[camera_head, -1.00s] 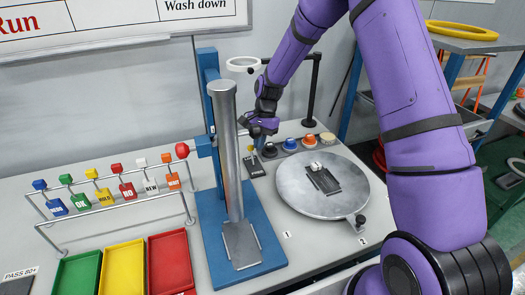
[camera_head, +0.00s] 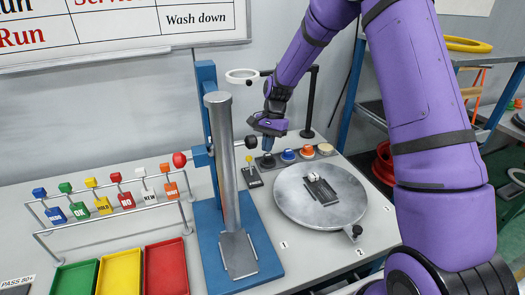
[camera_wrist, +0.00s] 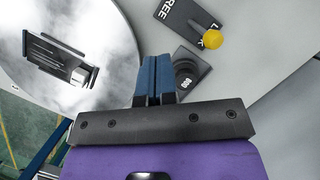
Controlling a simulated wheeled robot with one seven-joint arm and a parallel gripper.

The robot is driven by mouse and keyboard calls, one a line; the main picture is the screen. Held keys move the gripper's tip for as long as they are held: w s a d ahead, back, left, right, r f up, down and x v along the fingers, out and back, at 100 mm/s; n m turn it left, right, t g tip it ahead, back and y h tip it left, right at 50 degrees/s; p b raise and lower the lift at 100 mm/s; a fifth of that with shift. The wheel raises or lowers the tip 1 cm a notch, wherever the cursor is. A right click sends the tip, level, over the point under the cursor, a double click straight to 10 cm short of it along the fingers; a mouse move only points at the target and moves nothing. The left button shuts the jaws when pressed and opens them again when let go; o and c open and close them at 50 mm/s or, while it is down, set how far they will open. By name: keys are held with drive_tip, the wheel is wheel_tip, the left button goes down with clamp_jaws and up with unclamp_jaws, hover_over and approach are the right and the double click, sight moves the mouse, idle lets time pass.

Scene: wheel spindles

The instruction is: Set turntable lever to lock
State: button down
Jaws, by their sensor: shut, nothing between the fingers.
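The turntable lever has a yellow ball knob (camera_head: 249,158) on a dark plate (camera_head: 255,180), left of the round grey turntable (camera_head: 292,208). In the wrist view the yellow knob (camera_wrist: 211,39) shows at the upper right, over a plate lettered FREE (camera_wrist: 180,15). A second word, beginning with L, is partly covered by the lever. I cannot tell which position the lever is in. My gripper (camera_head: 267,149) is shut and empty, a little right of the lever and apart from it. Its blue fingers (camera_wrist: 153,65) show in the wrist view.
A row of round knobs stands behind the turntable: black (camera_head: 268,160), blue (camera_head: 288,155), orange (camera_head: 307,151) and cream (camera_head: 325,149). The black one is just below my fingers. A blue press stand (camera_head: 206,100) with a grey column rises left of the lever.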

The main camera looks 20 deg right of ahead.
drive_tip(key=w+d+r, duration=0.2)
drive_tip(key=w+r, duration=0.4)
drive_tip(key=r, duration=0.1)
drive_tip(key=shift+d+r, duration=0.15)
drive_tip(key=shift+r, duration=0.05)
drive_tip(key=s+r+n+t+h, duration=0.2)
drive_tip(key=s+r+n+t, duration=0.25)
drive_tip(key=s+r, duration=1.5)
drive_tip(key=s+d+n+t, duration=0.1)
drive_tip(key=s+n, duration=0.1)
drive_tip(key=s, duration=0.8)
drive_tip(key=s+d+n+t+h, duration=0.1)
drive_tip(key=s+n+t, duration=0.1)
drive_tip(key=s, duration=0.9)
drive_tip(key=shift+s+r+n, duration=0.25)
drive_tip(key=shift+s+n, duration=0.05)
drive_tip(key=shift+n, duration=0.15)
